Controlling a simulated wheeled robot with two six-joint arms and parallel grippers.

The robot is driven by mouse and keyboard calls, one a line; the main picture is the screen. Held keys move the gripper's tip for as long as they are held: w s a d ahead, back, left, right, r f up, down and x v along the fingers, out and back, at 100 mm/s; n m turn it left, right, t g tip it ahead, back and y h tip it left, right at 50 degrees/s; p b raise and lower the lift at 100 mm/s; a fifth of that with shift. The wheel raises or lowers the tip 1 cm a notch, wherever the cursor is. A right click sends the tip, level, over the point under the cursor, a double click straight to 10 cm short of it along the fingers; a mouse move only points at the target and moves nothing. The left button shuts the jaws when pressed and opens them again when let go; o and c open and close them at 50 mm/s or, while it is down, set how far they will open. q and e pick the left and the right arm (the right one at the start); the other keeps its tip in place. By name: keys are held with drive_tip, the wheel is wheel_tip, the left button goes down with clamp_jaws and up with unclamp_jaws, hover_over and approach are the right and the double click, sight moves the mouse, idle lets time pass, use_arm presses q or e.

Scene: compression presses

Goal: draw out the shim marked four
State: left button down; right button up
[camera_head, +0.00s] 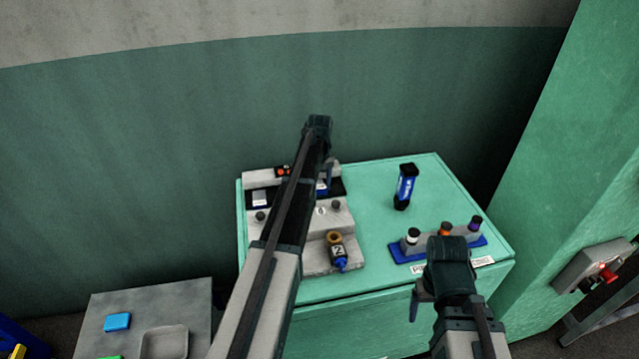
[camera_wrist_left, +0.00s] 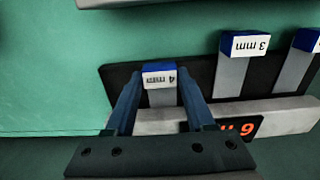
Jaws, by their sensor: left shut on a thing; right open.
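The shim marked "4 mm" (camera_wrist_left: 159,78) has a blue end with a white label, which reads upside down in the left wrist view. It lies over a black strip (camera_wrist_left: 118,82). My left gripper (camera_wrist_left: 158,88) is shut on it, one dark finger on each side of the blue end. In the head view my left gripper (camera_head: 328,178) reaches down at the back of the grey press block, and my arm hides much of that block. A "3 mm" shim (camera_wrist_left: 250,45) lies to the right, with another shim (camera_wrist_left: 306,42) at the edge. My right gripper (camera_head: 418,298) is open and empty.
A display with red digits (camera_wrist_left: 238,127) sits behind the strip. A blue rack (camera_head: 410,255) with several capped pieces is near my right gripper. A piece marked 2 (camera_head: 337,251) sits at the block's front.

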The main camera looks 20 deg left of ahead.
sight(322, 190)
use_arm(q)
drive_tip(key=s+d, duration=0.2)
drive_tip(key=s, duration=0.1)
drive_tip(key=shift+s+d, duration=0.1)
drive_tip(key=shift+d, duration=0.1)
drive_tip(key=shift+c, duration=1.2)
unclamp_jaws()
drive_tip(key=shift+r, duration=0.1)
drive_tip(key=shift+a+r+p, duration=0.1)
drive_tip(key=shift+r+p, duration=0.25)
drive_tip(key=shift+p, duration=0.1)
wheel_tip(322, 190, up, 13)
drive_tip(key=p, duration=1.3)
drive_tip(key=shift+f, duration=0.15)
